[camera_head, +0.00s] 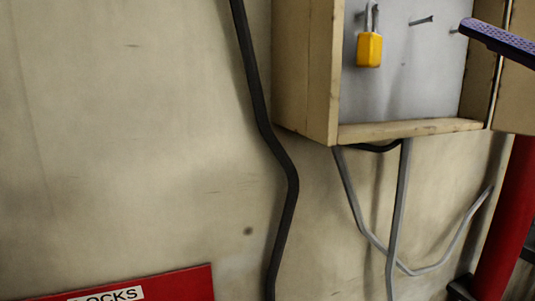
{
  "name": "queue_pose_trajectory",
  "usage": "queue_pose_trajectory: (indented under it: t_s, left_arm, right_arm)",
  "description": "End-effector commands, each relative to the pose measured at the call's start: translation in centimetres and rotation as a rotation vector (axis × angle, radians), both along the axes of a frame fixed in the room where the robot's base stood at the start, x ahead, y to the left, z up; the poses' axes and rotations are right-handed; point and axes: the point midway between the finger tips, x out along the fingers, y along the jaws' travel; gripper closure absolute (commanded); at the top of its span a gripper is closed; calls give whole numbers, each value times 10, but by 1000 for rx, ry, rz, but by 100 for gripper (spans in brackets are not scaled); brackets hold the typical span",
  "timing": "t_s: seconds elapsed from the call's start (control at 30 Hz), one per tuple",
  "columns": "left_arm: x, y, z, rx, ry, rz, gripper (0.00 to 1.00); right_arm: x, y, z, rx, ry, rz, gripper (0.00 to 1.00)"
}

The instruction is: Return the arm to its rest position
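A yellow padlock (369,50) with a grey shackle hangs upright inside the open wall cabinet (305,70). A purple, dotted bar (497,42) reaches in from the right edge, in front of the cabinet's right side.
A bare metal peg (421,20) sticks out of the cabinet's back. A black cable (262,110) and grey conduits (399,200) run along the wall. A red sign (190,284) is at lower left, and a red pipe (507,220) at right.

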Motion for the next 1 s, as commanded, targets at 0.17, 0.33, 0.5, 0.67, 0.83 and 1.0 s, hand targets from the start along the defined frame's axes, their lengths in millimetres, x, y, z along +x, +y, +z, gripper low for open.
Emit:
queue_pose_trajectory:
  t_s: [0.17, 0.33, 0.5, 0.67, 0.83, 1.0]
  left_arm:
    - [0, 1, 0, 4, 0, -3, 50]
    - [0, 2, 0, 7, 0, -4, 50]
    - [0, 2, 0, 7, 0, -4, 50]
    - [0, 1, 15, 4, 1, -3, 50]
    - [0, 0, 99, 0, -2, 0, 50]
    - [1, -1, 130, -5, -5, 3, 50]
  right_arm:
    - [2, -53, -86, 725, 381, -215, 16]
    - [-44, -61, -218, 1275, 819, -499, 16]
    - [-134, -20, -319, 1625, 1251, -809, 16]
    - [-235, 38, -345, 1793, 1643, -1108, 16]
    - [-227, 32, -261, 1780, 1615, -1093, 16]
    - [-227, 31, -231, 1777, 1613, -1093, 16]
